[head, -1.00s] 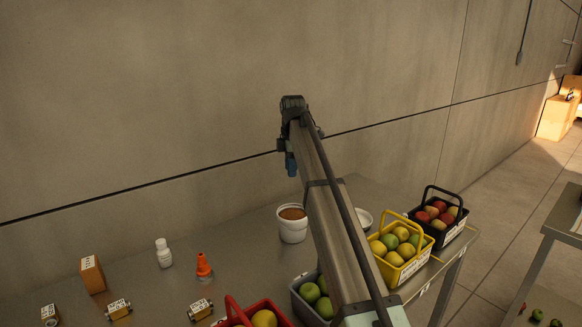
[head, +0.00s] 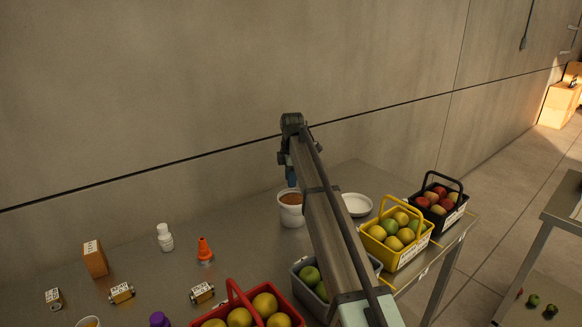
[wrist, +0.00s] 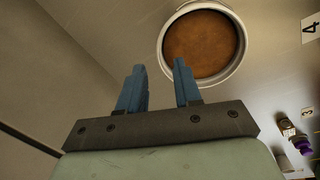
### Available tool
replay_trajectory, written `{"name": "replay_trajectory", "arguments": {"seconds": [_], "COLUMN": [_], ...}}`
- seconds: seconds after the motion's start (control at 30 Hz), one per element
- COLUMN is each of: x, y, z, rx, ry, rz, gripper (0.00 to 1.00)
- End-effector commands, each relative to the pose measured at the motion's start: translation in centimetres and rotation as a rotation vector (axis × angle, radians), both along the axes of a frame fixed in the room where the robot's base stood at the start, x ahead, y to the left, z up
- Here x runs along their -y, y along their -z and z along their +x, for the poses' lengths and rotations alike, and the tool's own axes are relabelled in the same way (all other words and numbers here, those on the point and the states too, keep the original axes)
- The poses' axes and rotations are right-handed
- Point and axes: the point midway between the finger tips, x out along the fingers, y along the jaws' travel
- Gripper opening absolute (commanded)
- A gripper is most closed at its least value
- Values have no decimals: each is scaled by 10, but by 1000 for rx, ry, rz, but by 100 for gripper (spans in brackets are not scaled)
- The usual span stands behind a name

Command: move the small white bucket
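The small white bucket (head: 291,214) stands upright on the metal table, near its back edge. It is filled with something brown. In the head view my arm hides part of its right side, and my gripper (head: 291,178) is above it near the rim. In the wrist view the bucket (wrist: 203,47) shows from above as a white ring around the brown contents, beyond the fingertips and to the right. My gripper (wrist: 158,70) has two blue fingers standing apart with nothing between them. The bucket is outside the fingers.
A white lid or dish (head: 357,205) lies right of the arm. Yellow (head: 411,256), black (head: 455,214), red (head: 300,315) and grey (head: 374,265) fruit baskets line the table's front. The back wall is close behind.

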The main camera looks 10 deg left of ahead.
Motion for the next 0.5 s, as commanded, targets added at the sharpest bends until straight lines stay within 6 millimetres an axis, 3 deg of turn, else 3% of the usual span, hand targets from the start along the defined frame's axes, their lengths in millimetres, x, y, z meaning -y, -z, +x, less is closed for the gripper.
{"name": "replay_trajectory", "arguments": {"seconds": [0.2,0.5], "x": [-1,-2], "y": [24,34], "z": [3,4], "rx": [-1,2], "ry": [0,0], "rz": [0,1], "gripper": [34,34]}}
